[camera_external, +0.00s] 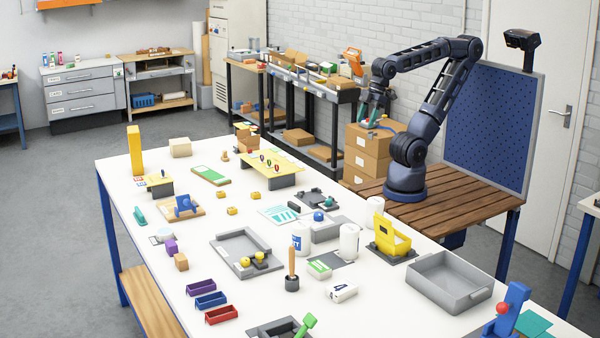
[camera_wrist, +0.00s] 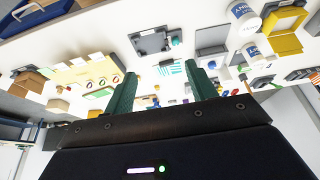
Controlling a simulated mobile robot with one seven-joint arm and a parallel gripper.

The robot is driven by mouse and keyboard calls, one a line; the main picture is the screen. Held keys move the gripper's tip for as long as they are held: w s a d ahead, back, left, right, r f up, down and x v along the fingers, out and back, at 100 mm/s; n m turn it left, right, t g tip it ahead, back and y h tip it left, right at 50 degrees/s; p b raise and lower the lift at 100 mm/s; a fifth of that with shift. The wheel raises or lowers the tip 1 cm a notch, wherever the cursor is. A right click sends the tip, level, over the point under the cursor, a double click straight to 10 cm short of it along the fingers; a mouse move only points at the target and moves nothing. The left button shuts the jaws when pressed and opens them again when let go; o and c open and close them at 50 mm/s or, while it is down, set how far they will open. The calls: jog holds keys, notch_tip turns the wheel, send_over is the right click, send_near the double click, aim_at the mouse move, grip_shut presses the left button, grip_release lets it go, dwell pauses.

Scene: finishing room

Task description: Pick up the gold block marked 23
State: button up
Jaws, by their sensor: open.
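Small gold blocks sit on the white table in the external view: one (camera_external: 255,195) and others (camera_external: 231,210) a little nearer the camera, left of the middle. No number can be read on any of them, so I cannot tell which is marked 23.
The table holds a grey tray (camera_external: 222,249) with round yellow pieces, a yellow holder (camera_external: 389,237), white bottles (camera_external: 349,243), an empty grey bin (camera_external: 449,284) and a raised yellow board (camera_external: 272,164). A tall yellow post (camera_external: 135,150) stands at the back left. Cardboard boxes (camera_external: 376,153) are stacked near my arm.

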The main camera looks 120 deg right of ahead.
jog(key=w+d+r+n+g+h, duration=0.1)
jog(key=w+r+n, duration=0.1)
jog(key=w, duration=0.5)
jog(key=w+d+r+n, duration=0.1)
jog(key=w+n, duration=0.2)
jog(key=w, duration=0.4)
jog(key=n+g+h, duration=0.3)
jog(key=n+h, duration=0.1)
jog(key=n, duration=1)
send_over(232, 208)
jog(key=a, duration=0.3)
notch_tip(232, 208, down, 27)
jog(key=shift+d+r, duration=0.1)
jog(key=shift+y, duration=0.3)
jog(key=shift+x, duration=2.85)
jog(key=shift+s+d+r, duration=0.1)
jog(key=shift+s+d, duration=0.1)
jog(key=shift+c, duration=0.3)
